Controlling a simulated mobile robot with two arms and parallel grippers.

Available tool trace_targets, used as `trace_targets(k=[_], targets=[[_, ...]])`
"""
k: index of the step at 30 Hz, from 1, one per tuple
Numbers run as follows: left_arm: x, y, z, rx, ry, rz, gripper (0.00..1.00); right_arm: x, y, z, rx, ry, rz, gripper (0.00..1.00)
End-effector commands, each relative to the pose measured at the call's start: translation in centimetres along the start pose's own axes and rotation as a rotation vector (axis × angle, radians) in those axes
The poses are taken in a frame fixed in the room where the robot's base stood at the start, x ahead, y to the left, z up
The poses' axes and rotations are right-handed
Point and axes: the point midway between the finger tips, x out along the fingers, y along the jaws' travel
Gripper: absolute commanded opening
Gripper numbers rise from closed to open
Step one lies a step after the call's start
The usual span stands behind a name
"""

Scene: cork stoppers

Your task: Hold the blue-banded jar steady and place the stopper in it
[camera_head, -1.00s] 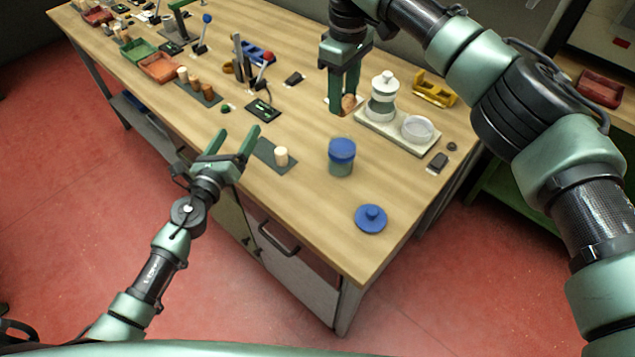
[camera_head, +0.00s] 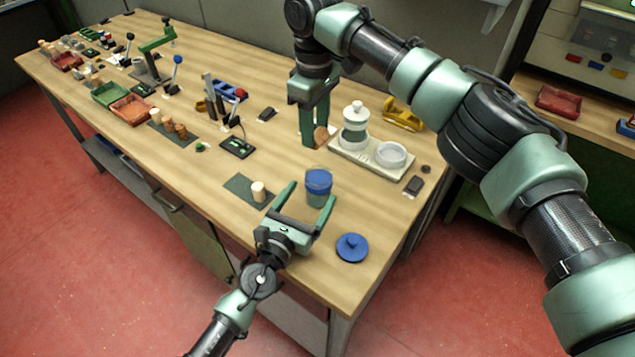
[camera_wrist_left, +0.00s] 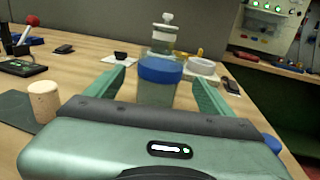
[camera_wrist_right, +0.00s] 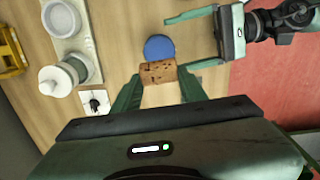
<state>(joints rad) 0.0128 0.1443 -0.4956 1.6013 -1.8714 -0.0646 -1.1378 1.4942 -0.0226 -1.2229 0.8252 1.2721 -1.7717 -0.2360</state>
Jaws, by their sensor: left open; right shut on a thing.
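The blue-banded jar (camera_head: 318,190) stands upright on the bench, a clear body with a blue band at its top. My left gripper (camera_head: 310,196) is open, its fingers pointing at the jar from the near side. In the left wrist view the jar (camera_wrist_left: 158,85) appears between the two fingers, with gaps at both sides. My right gripper (camera_head: 313,142) is shut on a brown cork stopper (camera_wrist_right: 158,72), held behind the jar in the head view. In the right wrist view the cork overlaps the edge of the round blue jar top (camera_wrist_right: 158,47).
A pale stopper (camera_head: 258,191) stands on a dark mat (camera_head: 238,187) left of the jar. A blue lid (camera_head: 352,248) lies near the front edge. A tray (camera_head: 345,154) with a white-lidded jar (camera_head: 355,125) and a dish (camera_head: 391,154) is behind. More corks (camera_head: 168,124) stand further left.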

Motion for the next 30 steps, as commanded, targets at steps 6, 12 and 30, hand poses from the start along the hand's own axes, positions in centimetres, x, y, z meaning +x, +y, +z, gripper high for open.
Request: trace_targets(k=[6, 12, 30], targets=[[3.9, 0.0, 0.0, 0.0, 0.0, -0.002, 0.83, 0.0, 0.0, 0.0, 0.0, 0.0, 0.0, 0.05], [5.6, 0.0, 0.0, 0.0, 0.001, -0.001, 0.83, 0.0, 0.0, 0.0, 0.0, 0.0, 0.0, 0.05], [6.0, 0.0, 0.0, -0.001, 0.0, 0.0, 0.13, 0.0, 0.0, 0.0, 0.0, 0.0, 0.0, 0.05]])
